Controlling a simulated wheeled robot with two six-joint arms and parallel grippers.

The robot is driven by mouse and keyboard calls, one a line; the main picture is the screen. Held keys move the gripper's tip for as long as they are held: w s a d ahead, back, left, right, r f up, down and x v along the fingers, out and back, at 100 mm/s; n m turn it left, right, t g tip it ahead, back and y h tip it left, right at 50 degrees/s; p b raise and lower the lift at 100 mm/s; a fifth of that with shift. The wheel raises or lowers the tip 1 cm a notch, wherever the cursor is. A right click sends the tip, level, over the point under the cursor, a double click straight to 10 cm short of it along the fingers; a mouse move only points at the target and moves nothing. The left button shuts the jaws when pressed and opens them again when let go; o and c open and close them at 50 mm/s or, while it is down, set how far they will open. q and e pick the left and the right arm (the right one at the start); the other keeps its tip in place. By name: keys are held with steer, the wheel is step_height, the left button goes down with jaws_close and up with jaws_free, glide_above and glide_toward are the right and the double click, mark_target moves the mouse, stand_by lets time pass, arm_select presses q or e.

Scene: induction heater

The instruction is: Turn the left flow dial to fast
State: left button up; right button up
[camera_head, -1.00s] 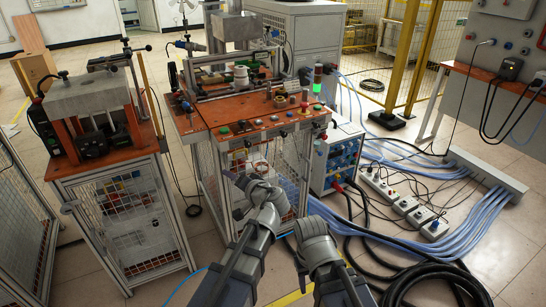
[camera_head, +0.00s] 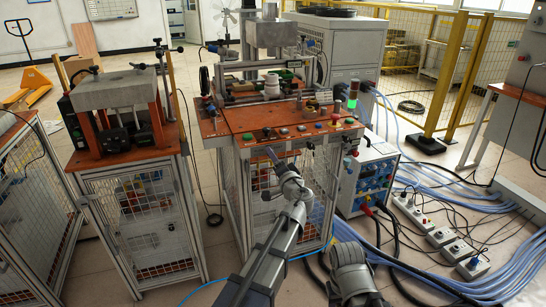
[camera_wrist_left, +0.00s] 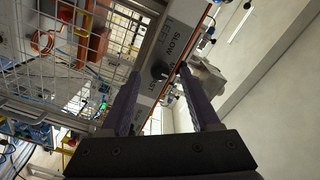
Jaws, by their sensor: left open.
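The left flow dial (camera_wrist_left: 160,71) is a small dark knob on a pale panel strip (camera_wrist_left: 172,45) marked LEFT, SLOW and FAST in the left wrist view. My left gripper (camera_wrist_left: 158,73) is open, with its two fingertips on either side of the dial in that picture. I cannot tell whether they touch it or how far off it is. In the head view my left gripper (camera_head: 271,156) is at the front edge of the middle bench (camera_head: 225,133), and the dial cannot be made out there. My right arm shows at the bottom, but its gripper does not.
The bench top carries several buttons and a lit green lamp (camera_head: 352,103). A wire mesh cage (camera_head: 263,200) is below it. A second caged bench (camera_head: 130,155) stands at left. A blue-white power unit (camera_head: 372,180), cables and power strips (camera_head: 440,237) lie at right.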

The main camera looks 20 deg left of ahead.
arm_select(q)
steer(key=shift+x, duration=0.95)
jaws_close()
